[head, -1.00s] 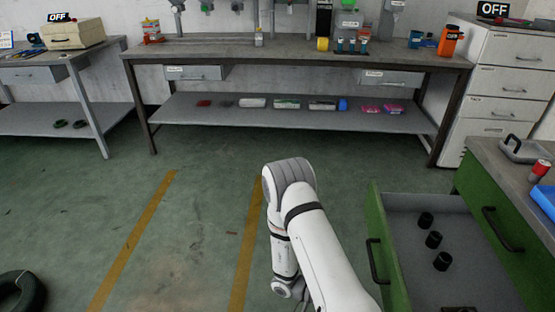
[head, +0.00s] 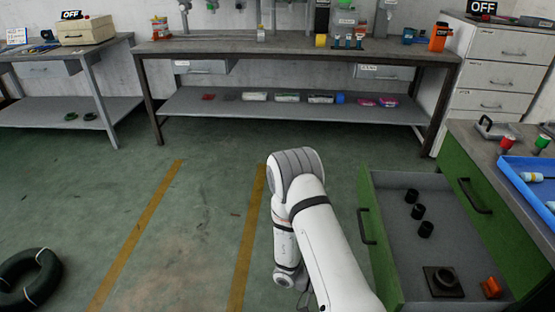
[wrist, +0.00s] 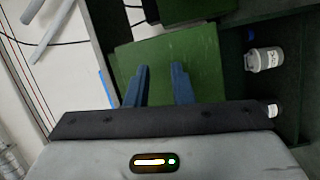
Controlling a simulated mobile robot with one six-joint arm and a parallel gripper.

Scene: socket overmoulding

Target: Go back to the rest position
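My gripper (wrist: 160,88) shows in the wrist view, with its two blue fingers apart and nothing between them. It is open. Behind the fingers is a flat green panel (wrist: 190,52). In the head view my white arm stands bent in the lower middle, and my gripper is out of sight there.
An open green drawer (head: 385,215) at the right holds several black cylinders, a black square part (head: 443,282) and an orange piece (head: 490,287). A blue tray (head: 530,195) lies on the bench above. A long workbench (head: 290,47) stands behind. A dark ring (head: 48,268) lies on the floor. The floor between is clear.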

